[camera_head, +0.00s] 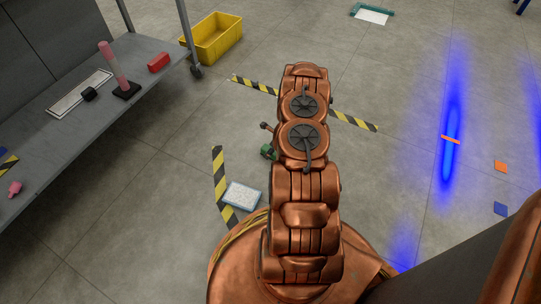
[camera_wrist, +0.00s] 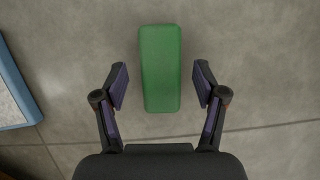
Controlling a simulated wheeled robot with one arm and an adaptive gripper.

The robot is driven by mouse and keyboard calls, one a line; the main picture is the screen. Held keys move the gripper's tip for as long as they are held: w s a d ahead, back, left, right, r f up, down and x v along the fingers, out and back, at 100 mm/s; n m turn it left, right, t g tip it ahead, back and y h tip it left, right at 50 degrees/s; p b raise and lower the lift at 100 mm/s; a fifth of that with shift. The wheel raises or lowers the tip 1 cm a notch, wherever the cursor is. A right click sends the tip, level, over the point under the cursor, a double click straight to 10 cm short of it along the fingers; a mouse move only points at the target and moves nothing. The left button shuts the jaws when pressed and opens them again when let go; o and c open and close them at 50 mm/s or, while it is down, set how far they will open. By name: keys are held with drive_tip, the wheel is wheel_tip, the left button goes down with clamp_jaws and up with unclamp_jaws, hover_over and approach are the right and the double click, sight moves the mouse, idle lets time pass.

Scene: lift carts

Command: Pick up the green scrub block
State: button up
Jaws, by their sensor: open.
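The green scrub block (camera_wrist: 161,68) lies on the grey floor in the middle of the wrist view, its long side running up the picture. My gripper (camera_wrist: 161,84) is open, with one finger on each side of the block's lower half. A gap shows between each finger and the block, so nothing is held. In the head view a small green patch (camera_head: 267,152) shows at the left edge of my arm, which hides the area around it. My gripper cannot be made out clearly there.
A blue-edged mat with a white speckled top (camera_head: 242,195) lies left of my arm; its edge also shows in the wrist view (camera_wrist: 12,95). Striped tape (camera_head: 220,175) marks the floor. A grey shelf cart (camera_head: 130,75) and a yellow bin (camera_head: 213,42) stand left. Floor at right is mostly clear.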

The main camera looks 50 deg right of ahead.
drive_tip(key=shift+x, duration=0.9)
drive_tip(key=c, duration=1.3)
drive_tip(key=shift+r, duration=0.1)
